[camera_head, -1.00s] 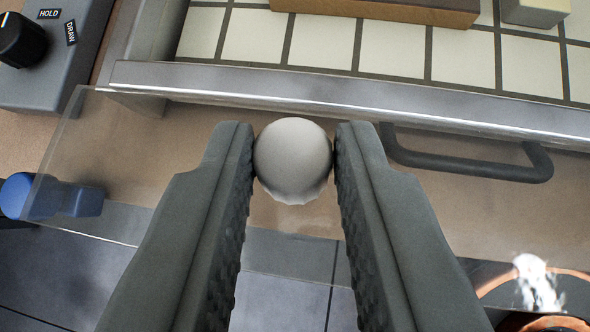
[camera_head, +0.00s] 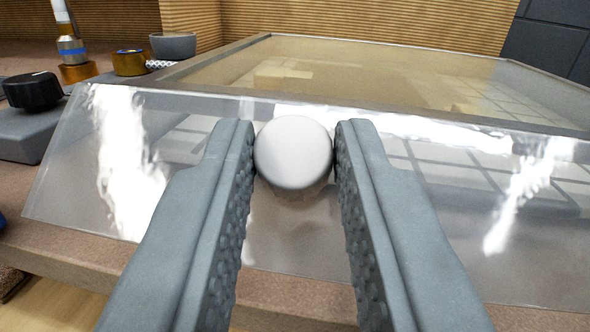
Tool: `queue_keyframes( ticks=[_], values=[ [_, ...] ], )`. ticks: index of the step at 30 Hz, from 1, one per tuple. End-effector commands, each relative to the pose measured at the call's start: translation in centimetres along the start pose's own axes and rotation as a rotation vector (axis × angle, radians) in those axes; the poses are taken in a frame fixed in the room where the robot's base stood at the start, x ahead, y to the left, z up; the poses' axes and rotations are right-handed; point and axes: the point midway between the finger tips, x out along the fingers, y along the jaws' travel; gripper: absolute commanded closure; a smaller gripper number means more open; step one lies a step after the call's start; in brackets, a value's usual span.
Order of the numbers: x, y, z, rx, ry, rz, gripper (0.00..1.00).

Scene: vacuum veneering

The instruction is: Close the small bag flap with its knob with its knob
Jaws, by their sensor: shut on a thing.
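The white round knob (camera_head: 293,153) sits between the two grey fingers of my gripper (camera_head: 294,155), touching both at their tips. My gripper is shut on it. The clear flap (camera_head: 300,245) lies behind and below the knob as a glossy, see-through sheet, tilted, with bright reflections on it. Its lower edge hangs near the front edge of the wooden table. The bag (camera_head: 390,75) stretches behind the flap as a framed, see-through top. The fingers hide parts of the flap.
A grey control box with a black dial (camera_head: 32,91) stands at the left. Behind it are a small grey bowl (camera_head: 173,45), an amber jar (camera_head: 129,62) and a blue-banded fitting (camera_head: 71,48). The brown table edge (camera_head: 290,295) runs along the front.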

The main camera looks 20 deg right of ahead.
Motion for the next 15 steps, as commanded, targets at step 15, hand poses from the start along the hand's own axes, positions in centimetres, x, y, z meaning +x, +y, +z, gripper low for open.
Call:
queue_keyframes(
  ticks=[15],
  values=[
    [0.08,-0.05,0.75,-0.021,0.124,0.005,1.00]
  ],
)
